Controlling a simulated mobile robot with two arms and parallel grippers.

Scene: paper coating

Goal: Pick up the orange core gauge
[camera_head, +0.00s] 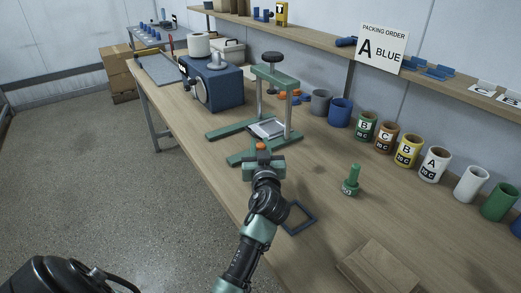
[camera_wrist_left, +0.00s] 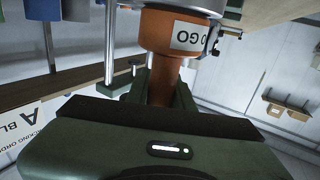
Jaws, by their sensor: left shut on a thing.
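The orange core gauge (camera_wrist_left: 180,32) fills the top of the left wrist view, with a white label on its wide part that reads "GO" after a cut-off letter. Its narrower orange stem runs down between the fingers of my left gripper (camera_wrist_left: 162,82), which is shut on it. In the head view my left gripper (camera_head: 263,158) is at the near side of the green press, and only a small orange part of the gauge (camera_head: 260,147) shows beyond it. The rest is hidden by the gripper. My right gripper is not in view.
The green press (camera_head: 271,75) stands just beyond my gripper. A green gauge (camera_head: 350,182) stands upright to the right. Several labelled cups (camera_head: 407,151) line the back. A blue machine (camera_head: 218,88) stands left.

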